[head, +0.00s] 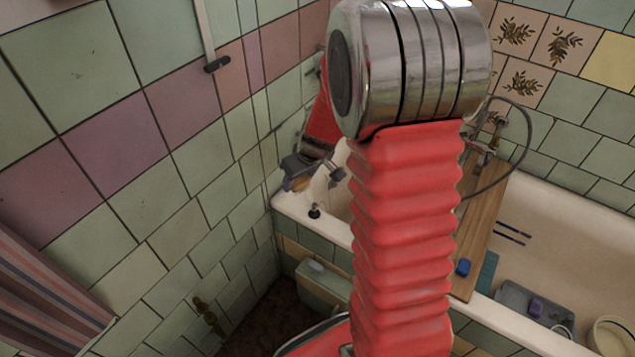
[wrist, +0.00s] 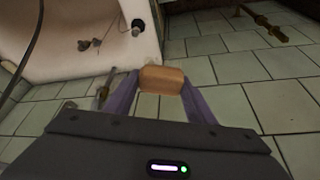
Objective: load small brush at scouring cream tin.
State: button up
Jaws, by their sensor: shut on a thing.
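My gripper (head: 300,172) is at the far left end of the bathtub, near the tiled wall. In the wrist view its purple fingers (wrist: 162,92) are shut on a tan, wood-coloured block, which looks like the small brush (wrist: 163,79). Its bristles cannot be made out. A bit of tan also shows under the gripper in the head view (head: 301,184). The brush is held clear of the tub rim. I cannot pick out the scouring cream tin for sure. My red arm hides the middle of the head view.
The bathtub (head: 572,215) has a wooden board (head: 484,225) across it, with a blue item (head: 463,267) on it. A small dark object (head: 314,211) stands on the tub's left rim. Tiled walls are close by.

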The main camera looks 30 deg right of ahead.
jog(key=w+a+r+m, duration=0.1)
jog(key=a+r, duration=0.4)
jog(key=a, duration=0.6)
jog(key=shift+w+a+m+h, duration=0.25)
jog(key=shift+w+m+h, duration=0.05)
jog(key=shift+w, duration=0.35)
jog(key=shift+s, duration=0.1)
